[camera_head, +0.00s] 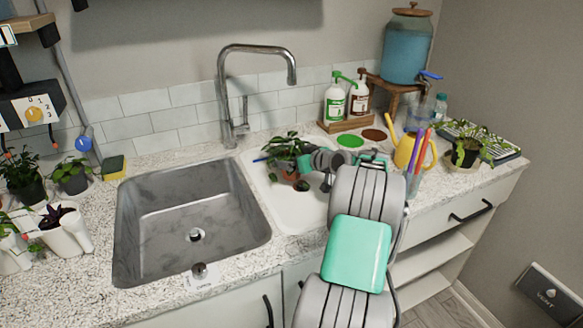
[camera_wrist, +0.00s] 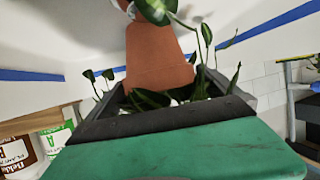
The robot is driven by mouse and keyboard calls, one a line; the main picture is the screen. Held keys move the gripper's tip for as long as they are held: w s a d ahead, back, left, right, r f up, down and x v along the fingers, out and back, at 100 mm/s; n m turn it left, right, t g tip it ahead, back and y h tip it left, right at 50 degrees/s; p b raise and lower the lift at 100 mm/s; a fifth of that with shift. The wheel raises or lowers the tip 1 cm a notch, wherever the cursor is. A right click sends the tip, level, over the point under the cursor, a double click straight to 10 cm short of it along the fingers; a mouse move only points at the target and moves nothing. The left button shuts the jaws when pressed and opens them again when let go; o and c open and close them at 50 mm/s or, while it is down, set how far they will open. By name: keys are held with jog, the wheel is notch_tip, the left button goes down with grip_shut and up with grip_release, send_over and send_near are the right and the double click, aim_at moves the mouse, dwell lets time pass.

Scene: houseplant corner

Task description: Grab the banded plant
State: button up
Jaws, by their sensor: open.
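A leafy plant in a terracotta pot (camera_head: 291,176) stands on the white drainboard right of the sink. In the wrist view its terracotta pot (camera_wrist: 160,58) fills the upper middle, with green, pale-edged leaves around it. I see no clear band on the pot; part of it is hidden. My gripper (camera_head: 306,166) is open and reaches in from the right at the plant. In the wrist view the dark fingers (camera_wrist: 172,88) lie on either side of the pot and leaves. I cannot tell whether they touch the pot.
The steel sink (camera_head: 190,215) is left of the drainboard, with a tall faucet (camera_head: 224,95) behind. A yellow watering can (camera_head: 407,150) and a cup of pens (camera_head: 413,183) stand close right of my arm.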

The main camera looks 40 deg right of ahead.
jog(key=shift+w+f, duration=0.1)
jog(key=shift+w, duration=0.2)
jog(key=c, duration=1.6)
jog(key=shift+c, duration=1.2)
jog(key=shift+r, duration=0.2)
